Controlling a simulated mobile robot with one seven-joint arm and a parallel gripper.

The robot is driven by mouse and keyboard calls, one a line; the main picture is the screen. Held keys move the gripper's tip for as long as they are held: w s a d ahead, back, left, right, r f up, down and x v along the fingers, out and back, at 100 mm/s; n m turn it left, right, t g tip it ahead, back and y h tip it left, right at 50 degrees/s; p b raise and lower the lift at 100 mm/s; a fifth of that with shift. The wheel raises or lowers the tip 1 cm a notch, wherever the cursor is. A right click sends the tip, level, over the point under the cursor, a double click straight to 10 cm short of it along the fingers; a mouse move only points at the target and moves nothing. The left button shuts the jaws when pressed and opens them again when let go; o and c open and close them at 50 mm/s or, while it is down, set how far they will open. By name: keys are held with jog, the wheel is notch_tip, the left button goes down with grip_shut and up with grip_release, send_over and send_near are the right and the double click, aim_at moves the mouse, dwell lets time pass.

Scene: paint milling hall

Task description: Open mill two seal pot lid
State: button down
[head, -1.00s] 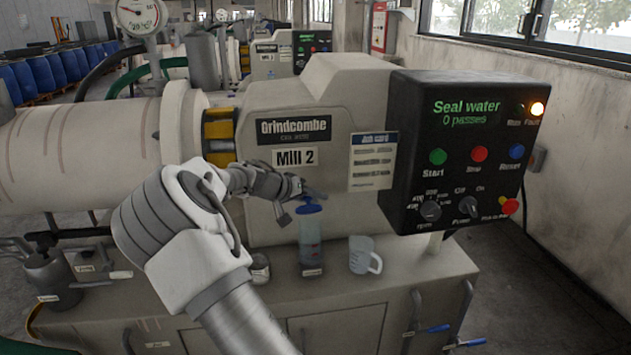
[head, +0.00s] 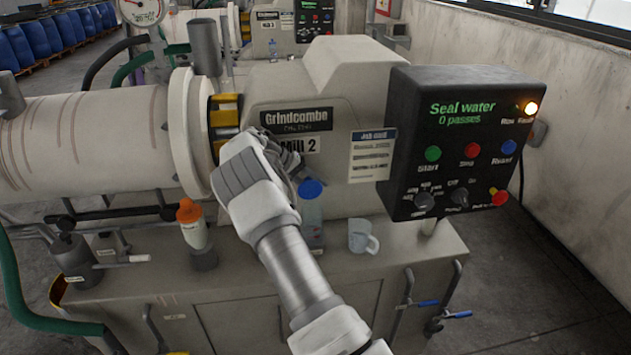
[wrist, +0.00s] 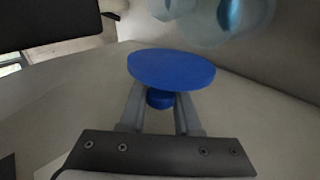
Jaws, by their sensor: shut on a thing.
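The mill two seal pot (head: 312,217) is a clear upright cylinder on the counter in front of the Mill 2 housing, partly behind my arm. Its blue lid (head: 311,188) shows at its top end in the head view. My gripper (wrist: 160,101) is shut on the small blue knob of the lid, and the round lid disc (wrist: 172,68) also shows in the wrist view. No pot wall shows directly around the disc there; whether they touch, I cannot tell. Pale translucent round shapes (wrist: 235,18) stand beyond it, unclear. In the head view my forearm hides most of the gripper.
A clear jug (head: 362,237) stands right of the pot. An orange-capped bottle (head: 191,222) and a grey hand pump (head: 75,258) stand left. The black control box (head: 462,142) juts out at the right, its amber Fault lamp lit. The front counter is mostly clear.

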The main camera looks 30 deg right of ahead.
jog(key=shift+f, duration=0.1)
dwell(0.3)
jog(key=c, duration=0.6)
grip_release()
jog(key=v, duration=1.7)
jog(key=shift+a, duration=0.15)
jog(key=shift+c, duration=0.2)
